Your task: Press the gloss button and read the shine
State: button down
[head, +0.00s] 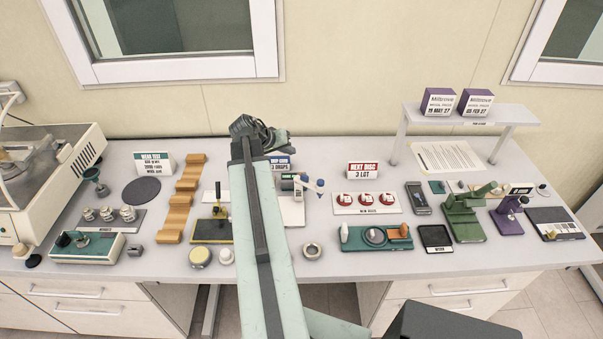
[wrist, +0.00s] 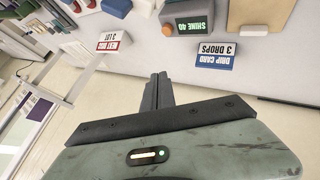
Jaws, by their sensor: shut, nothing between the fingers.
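The gloss meter's green display (wrist: 190,27) reads "SHINE 40", rotated in the wrist view. A round orange-red button (wrist: 168,29) sits beside it. My gripper (wrist: 158,78) is shut and empty, with its fingertips pointing toward the bench and apart from the button in the picture. In the head view my gripper (head: 262,132) is raised over the back of the bench, and my arm hides part of the bench under it. A small dark-green-faced device (head: 288,177) shows just right of my arm; I cannot tell if it is the meter.
A blue drip card sign (wrist: 215,54) stands near the meter. A red "NEXT DISC" sign (head: 362,170) stands behind a white plate (head: 340,208) with red discs. A shelf (head: 470,115) with purple boxes is at the right. A stepped wooden piece (head: 183,200) lies left of my arm.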

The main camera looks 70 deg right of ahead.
jog(key=s, duration=0.1)
jog(key=s+d, duration=0.1)
jog(key=s, duration=0.1)
jog(key=shift+s+d+r+m, duration=0.1)
jog(key=shift+d+r+m, duration=0.2)
jog(key=shift+d, duration=0.1)
jog(key=shift+f, duration=0.15)
notch_tip(320, 180, down, 9)
jog(key=b, duration=0.9)
jog(key=shift+r, duration=0.25)
dwell(0.8)
jog(key=shift+f+b, duration=0.35)
jog(key=shift+f, duration=0.1)
